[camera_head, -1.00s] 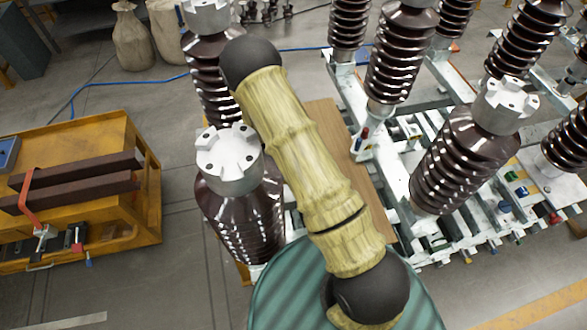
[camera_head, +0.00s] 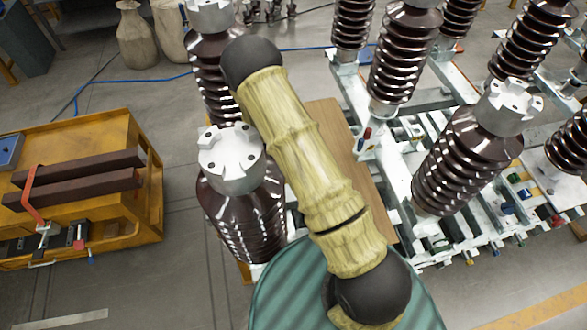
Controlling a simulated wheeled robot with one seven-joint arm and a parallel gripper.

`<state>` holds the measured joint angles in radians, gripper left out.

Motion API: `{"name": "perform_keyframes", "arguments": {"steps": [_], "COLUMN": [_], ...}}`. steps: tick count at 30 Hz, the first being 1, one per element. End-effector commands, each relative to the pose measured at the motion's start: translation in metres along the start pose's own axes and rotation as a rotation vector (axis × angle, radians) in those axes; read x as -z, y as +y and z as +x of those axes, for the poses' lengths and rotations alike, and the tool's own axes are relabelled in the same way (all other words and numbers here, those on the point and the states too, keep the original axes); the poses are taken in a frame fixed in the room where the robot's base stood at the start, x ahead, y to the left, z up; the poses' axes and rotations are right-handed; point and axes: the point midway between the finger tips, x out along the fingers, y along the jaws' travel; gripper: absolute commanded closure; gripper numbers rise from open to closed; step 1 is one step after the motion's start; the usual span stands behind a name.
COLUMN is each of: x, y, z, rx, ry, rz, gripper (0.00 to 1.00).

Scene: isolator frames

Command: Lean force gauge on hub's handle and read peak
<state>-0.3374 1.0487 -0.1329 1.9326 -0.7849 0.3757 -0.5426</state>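My arm, in a yellowish cloth sleeve with black round joints, crosses the middle of the view. My gripper is not in view; the arm beyond the upper black joint is hidden. I cannot make out a force gauge, or a hub with a handle. Brown ribbed insulators with pale metal caps stand upright, one just left of my arm (camera_head: 240,215) and one to the right (camera_head: 468,165). A small upright item with red and blue parts (camera_head: 363,139) sits on the white frame (camera_head: 345,85), too small to identify.
A yellow cart (camera_head: 85,125) at left carries two dark bars (camera_head: 80,185), a red strap (camera_head: 32,193) and a blue-edged item (camera_head: 10,152). A brown board (camera_head: 325,115) lies behind my arm. A blue cable (camera_head: 125,82) crosses the floor.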

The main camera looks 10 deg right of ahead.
Motion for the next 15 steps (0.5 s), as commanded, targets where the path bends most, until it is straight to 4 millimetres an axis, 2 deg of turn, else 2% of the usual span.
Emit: {"name": "perform_keyframes", "arguments": {"steps": [1, 15], "x": [0.0052, 0.0097], "y": [0.0011, 0.0013], "z": [-0.0022, -0.0041], "rx": [-0.006, -0.007], "ry": [0.009, 0.012], "rz": [-0.004, -0.005], "gripper": [1.0, 1.0]}}
